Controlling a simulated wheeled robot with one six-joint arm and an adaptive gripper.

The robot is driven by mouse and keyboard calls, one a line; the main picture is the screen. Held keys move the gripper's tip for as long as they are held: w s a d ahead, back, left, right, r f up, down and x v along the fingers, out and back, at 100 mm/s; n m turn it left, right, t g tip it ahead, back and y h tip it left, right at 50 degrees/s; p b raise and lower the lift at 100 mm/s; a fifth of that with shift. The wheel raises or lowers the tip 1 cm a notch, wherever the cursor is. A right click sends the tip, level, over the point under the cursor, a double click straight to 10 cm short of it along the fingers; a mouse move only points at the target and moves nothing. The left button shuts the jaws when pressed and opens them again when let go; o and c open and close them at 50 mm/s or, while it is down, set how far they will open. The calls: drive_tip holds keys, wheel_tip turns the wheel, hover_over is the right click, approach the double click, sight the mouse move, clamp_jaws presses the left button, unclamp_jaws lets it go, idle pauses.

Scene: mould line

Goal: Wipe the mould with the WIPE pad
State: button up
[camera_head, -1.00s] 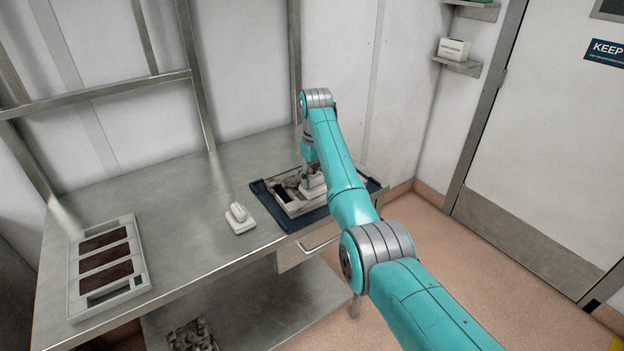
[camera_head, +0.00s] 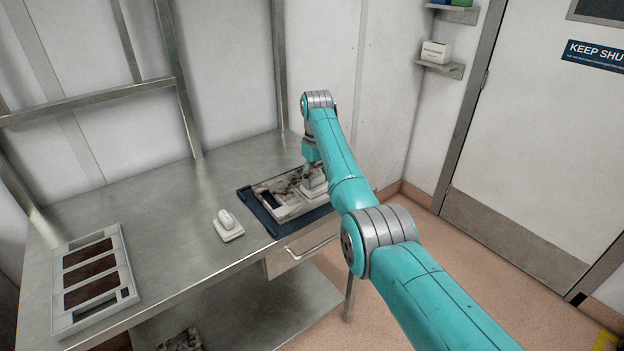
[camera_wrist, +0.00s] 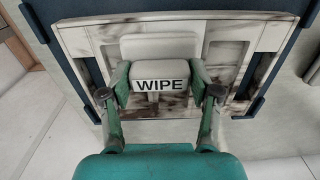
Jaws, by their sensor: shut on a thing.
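The mould (camera_head: 282,211) is a pale, shallow rectangular frame with dark smudges, lying on a dark blue mat (camera_head: 256,209) near the table's right end. It also fills the upper part of the wrist view (camera_wrist: 75,40), with grey-brown stains around its edges and recesses. My gripper (camera_head: 313,176) is above the mould's right part. Its fingers (camera_wrist: 160,82) are shut on the grip of the white WIPE pad (camera_wrist: 160,70), whose label faces the wrist camera. The pad lies over the mould and appears to rest on it; contact is hidden underneath. My arm hides the mould's right end.
A second white pad with a handle (camera_head: 228,226) stands on the steel table (camera_head: 170,205), left of the mat. A pale tray (camera_head: 62,314) with brown panels lies at the table's left end. A wall stands behind the table; open floor lies right.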

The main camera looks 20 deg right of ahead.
drive_tip(key=shift+w+d, duration=0.3)
drive_tip(key=shift+d, duration=0.75)
drive_tip(key=shift+w+d, duration=0.25)
drive_tip(key=shift+d, duration=0.75)
drive_tip(key=shift+w+a, duration=0.1)
drive_tip(key=shift+w, duration=0.05)
